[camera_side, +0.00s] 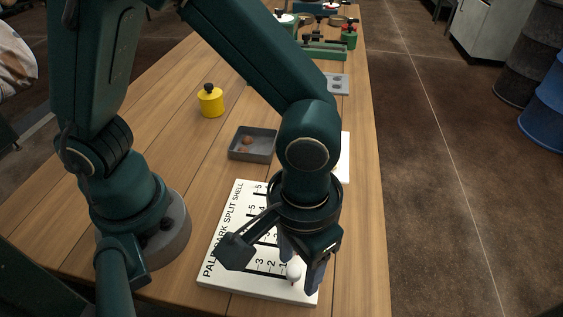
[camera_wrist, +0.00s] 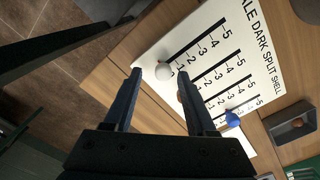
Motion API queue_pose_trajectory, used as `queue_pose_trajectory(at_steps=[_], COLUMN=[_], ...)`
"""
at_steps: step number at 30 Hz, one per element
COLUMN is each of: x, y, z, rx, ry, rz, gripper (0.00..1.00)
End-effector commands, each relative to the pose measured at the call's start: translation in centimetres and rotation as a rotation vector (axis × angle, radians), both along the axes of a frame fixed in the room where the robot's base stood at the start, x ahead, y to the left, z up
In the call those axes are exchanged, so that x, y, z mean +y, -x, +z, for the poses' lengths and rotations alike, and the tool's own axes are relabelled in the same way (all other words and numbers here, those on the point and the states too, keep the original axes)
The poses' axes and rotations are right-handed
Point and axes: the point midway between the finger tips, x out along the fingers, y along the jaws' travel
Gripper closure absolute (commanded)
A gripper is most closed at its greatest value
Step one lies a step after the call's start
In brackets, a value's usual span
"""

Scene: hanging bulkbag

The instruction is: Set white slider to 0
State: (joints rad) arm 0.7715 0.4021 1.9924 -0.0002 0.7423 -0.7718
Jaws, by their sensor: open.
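A white board (camera_side: 215,272) with printed scales lies flat on the table. The white slider (camera_side: 294,270) is a round knob at the low-number end of its scale, just past the 1 mark. In the wrist view the white slider (camera_wrist: 163,71) lies between my fingertips, with a gap visible on each side. My gripper (camera_side: 302,266) points down over it with its fingers open; it also shows in the wrist view (camera_wrist: 159,82). The 0 mark is hidden, so I cannot tell the exact setting. A blue knob (camera_wrist: 232,118) sits on another scale of the board.
A grey tray (camera_side: 240,155) with a small brown item stands behind the board. A yellow weight (camera_side: 211,101) with a black knob is farther left. Green apparatus (camera_side: 322,50) stands at the far end. The table's right edge runs close beside the board.

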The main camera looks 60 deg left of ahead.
Motion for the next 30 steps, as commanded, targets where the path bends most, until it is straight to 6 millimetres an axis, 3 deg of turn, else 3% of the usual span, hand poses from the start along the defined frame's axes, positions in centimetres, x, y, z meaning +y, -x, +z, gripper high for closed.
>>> queue_pose_trajectory(at_steps=[4,15,25,30], x=[0.0,0.0,0.0,1.2], y=[0.0,-0.1,0.0,-2.0], z=[0.7,4.9,5.1,6.9], rx=[-0.001,-0.003,0.000,-0.048], ry=[0.001,0.003,0.000,0.043], rz=[0.000,0.000,0.002,0.085], gripper=[0.44,0.44,0.44,0.44])
